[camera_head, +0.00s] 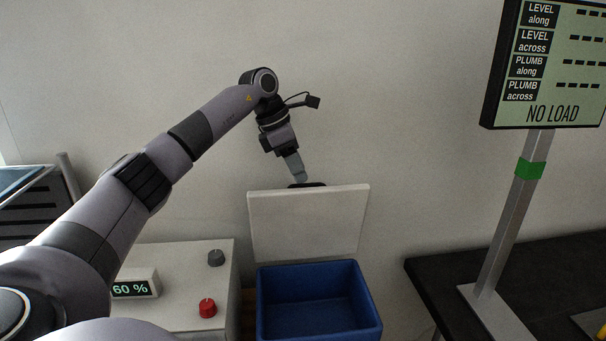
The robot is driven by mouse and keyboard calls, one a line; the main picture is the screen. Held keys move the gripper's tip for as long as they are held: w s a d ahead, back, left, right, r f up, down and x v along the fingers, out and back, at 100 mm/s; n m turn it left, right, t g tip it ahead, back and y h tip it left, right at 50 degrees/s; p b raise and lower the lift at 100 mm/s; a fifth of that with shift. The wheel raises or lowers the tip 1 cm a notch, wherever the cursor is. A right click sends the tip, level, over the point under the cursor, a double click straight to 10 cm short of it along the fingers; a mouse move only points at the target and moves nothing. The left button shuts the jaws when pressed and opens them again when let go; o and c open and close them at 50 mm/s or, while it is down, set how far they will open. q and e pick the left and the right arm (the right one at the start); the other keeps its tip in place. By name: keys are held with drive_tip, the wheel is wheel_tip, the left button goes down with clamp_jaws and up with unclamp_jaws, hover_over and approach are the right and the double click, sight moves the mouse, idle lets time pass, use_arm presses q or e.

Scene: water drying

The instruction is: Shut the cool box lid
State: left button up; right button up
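The cool box (370,305) is blue inside and stands at the bottom centre of the head view. Its white lid (308,224) is open, standing nearly upright at the back of the box. A dark piece (309,185) shows at the lid's top edge. My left gripper (301,178) points down at this top edge, touching it or just above it. I see its fingers edge-on, so I cannot tell whether they are open or shut. My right gripper is not in view.
A white cabinet with a red knob (207,307), a grey knob (216,258) and a "60 %" display (131,289) stands left of the box. A dark table (450,270) with a post and a "NO LOAD" screen (555,70) stands right. The wall is close behind.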

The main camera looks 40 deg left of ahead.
use_arm(q)
drive_tip(key=shift+x, duration=1.25)
drive_tip(key=shift+w, duration=0.15)
clamp_jaws()
